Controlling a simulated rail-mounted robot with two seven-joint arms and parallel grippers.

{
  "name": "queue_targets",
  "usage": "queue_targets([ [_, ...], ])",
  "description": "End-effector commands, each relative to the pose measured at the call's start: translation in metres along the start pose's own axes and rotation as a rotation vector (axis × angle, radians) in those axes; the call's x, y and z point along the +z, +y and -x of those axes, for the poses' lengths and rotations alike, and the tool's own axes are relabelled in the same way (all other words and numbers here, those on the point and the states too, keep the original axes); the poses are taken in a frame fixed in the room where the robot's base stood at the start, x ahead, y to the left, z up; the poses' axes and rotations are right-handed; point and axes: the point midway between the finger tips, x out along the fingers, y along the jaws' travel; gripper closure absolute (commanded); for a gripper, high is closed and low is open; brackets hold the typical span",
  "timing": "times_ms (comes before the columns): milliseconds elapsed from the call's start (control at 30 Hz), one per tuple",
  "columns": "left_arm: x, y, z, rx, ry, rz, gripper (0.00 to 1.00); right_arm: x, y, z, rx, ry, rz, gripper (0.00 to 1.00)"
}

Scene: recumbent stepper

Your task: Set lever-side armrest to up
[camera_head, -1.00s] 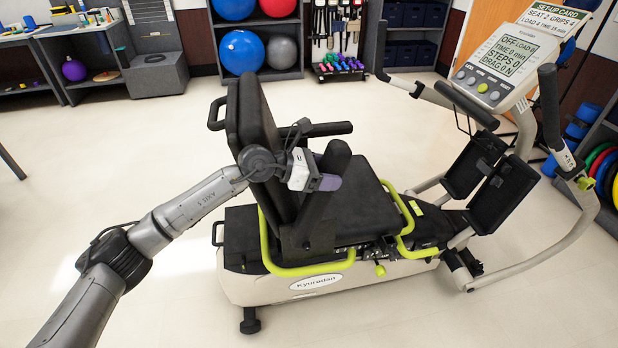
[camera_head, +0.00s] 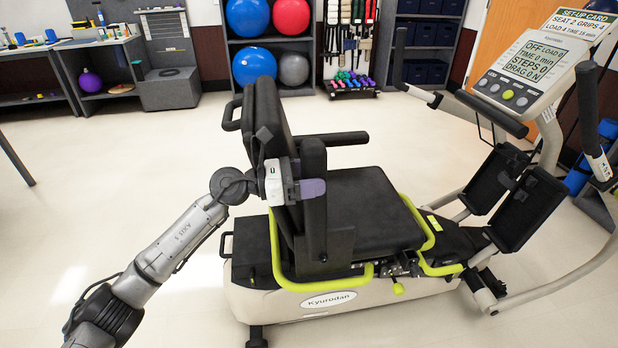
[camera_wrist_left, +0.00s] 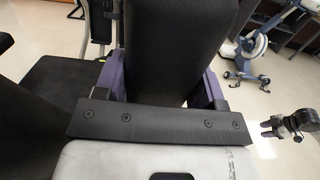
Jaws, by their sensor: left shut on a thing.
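The lever-side armrest (camera_head: 314,165) is the black padded arm on the near side of the seat. It stands nearly upright beside the backrest (camera_head: 265,125). My left gripper (camera_head: 310,188), with purple fingers, is shut on it at about mid-height, coming from the backrest side. In the left wrist view the black armrest pad (camera_wrist_left: 178,45) runs between the two purple fingers of the gripper (camera_wrist_left: 162,82). The palm hides part of the armrest.
The far armrest (camera_head: 332,139) lies level. The black seat (camera_head: 370,210) has yellow-green handles (camera_head: 320,280) around it. The console (camera_head: 528,75) and footplates (camera_head: 525,205) stand at the right. Open floor (camera_head: 110,190) lies left of the machine.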

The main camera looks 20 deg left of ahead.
Motion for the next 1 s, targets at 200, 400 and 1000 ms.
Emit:
queue_targets([
  [200, 0.002, -0.001, 0.0, -0.001, -0.003, -0.001, 0.79, -0.001, -0.001, 0.0, -0.003, 0.001, -0.004, 0.57],
  [400, 0.001, 0.0, 0.0, -0.001, -0.001, -0.001, 0.17, -0.001, -0.002, 0.0, -0.006, 0.002, -0.007, 0.57],
  [1000, 0.002, 0.0, 0.035, 0.002, 0.005, 0.001, 0.11, -0.005, 0.0, 0.014, -0.001, 0.002, -0.002, 0.57],
])
